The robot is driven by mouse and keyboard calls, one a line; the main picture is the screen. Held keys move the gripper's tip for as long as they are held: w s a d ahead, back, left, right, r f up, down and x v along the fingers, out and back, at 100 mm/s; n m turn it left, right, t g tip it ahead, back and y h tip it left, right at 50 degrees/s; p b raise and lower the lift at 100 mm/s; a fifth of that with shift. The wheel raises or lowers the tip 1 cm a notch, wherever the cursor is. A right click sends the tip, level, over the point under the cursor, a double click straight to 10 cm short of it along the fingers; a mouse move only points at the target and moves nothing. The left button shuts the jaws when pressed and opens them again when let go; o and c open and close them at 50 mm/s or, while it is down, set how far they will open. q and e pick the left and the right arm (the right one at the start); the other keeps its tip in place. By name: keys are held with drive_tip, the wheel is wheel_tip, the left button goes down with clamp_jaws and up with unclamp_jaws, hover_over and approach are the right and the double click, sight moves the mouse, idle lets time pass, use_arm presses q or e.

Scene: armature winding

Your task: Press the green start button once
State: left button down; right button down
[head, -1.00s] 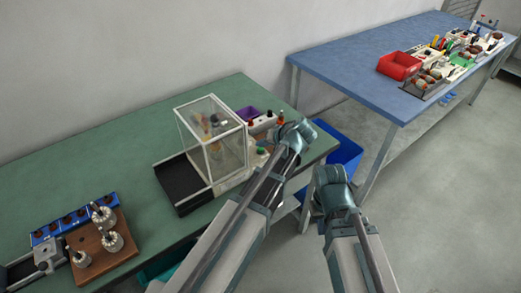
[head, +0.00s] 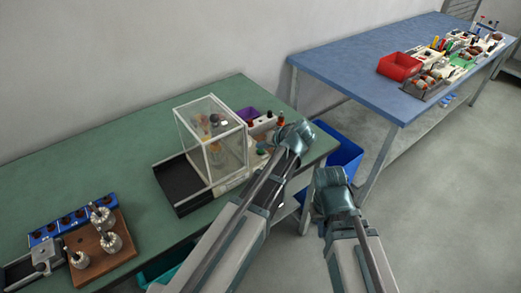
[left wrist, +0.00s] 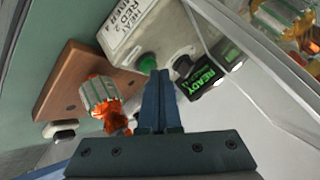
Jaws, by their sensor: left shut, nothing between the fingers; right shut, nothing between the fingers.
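The green start button (left wrist: 148,63) stands out from the side of a pale control box (left wrist: 170,38) in the left wrist view. My left gripper (left wrist: 160,74) is shut and empty, its fingertips close beside the button; whether they touch it I cannot tell. A small black display (left wrist: 208,80) beside the box reads READY in green. In the head view my left wrist (head: 293,140) is over the right end of the green bench, and its fingers are hidden. My right gripper (head: 330,180) is low beside the bench, its fingertips hidden behind the wrist.
An armature with orange winding (left wrist: 100,96) is near a brown wooden board (left wrist: 78,75), close to my left fingers. A clear-walled enclosure (head: 208,140) stands left of my left wrist on the green bench (head: 130,135). A blue bench (head: 350,60) is at the back right.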

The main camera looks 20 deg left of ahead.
use_arm(q)
drive_tip(key=shift+f, duration=0.15)
idle(0.4)
drive_tip(key=shift+r+p, duration=0.8)
drive_tip(key=shift+r, duration=0.2)
wheel_tip(320, 180, up, 5)
drive_tip(key=p, duration=0.5)
